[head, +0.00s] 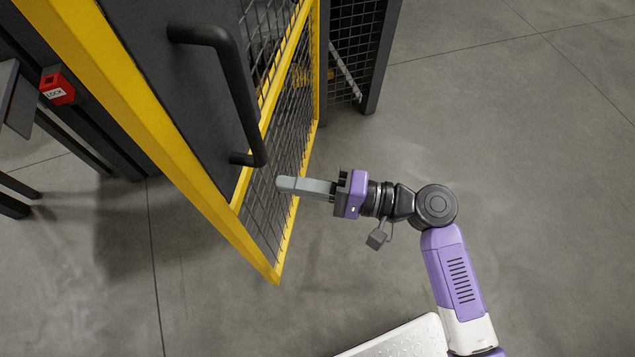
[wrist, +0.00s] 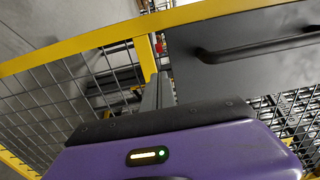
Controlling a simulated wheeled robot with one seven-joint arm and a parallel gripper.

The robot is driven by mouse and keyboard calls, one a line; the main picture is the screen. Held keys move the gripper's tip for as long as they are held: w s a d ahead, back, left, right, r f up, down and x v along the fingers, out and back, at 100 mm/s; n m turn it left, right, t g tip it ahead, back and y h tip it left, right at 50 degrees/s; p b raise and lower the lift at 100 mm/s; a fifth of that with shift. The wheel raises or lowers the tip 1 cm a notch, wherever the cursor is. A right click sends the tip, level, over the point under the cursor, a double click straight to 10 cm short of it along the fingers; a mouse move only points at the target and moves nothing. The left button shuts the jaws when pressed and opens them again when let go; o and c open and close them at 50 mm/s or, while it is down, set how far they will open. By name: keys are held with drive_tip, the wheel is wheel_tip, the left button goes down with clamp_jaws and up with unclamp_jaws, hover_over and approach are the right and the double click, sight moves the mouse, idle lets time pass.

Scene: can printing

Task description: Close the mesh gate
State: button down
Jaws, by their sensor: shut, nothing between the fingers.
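The mesh gate (head: 174,157) has a yellow frame, a dark panel with a black bar handle (head: 237,90), and wire mesh. In the head view it slants across the left and centre and stands swung out from the dark post behind it. My gripper (head: 279,184) is shut and empty, its fingertips at the mesh below and right of the handle. I cannot tell whether they touch it. In the wrist view the yellow frame (wrist: 110,35), the handle (wrist: 255,45) and the mesh lie beyond my gripper (wrist: 157,80).
A red lock box (head: 57,86) sits on a dark post left of the gate. A dark mesh fence panel (head: 352,50) stands at the top centre. The grey floor (head: 530,170) to the right is clear.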

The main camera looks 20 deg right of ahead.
sight(243, 177)
drive_tip(key=shift+p+x, duration=0.35)
drive_tip(key=shift+x, duration=2.75)
drive_tip(key=shift+a, duration=0.1)
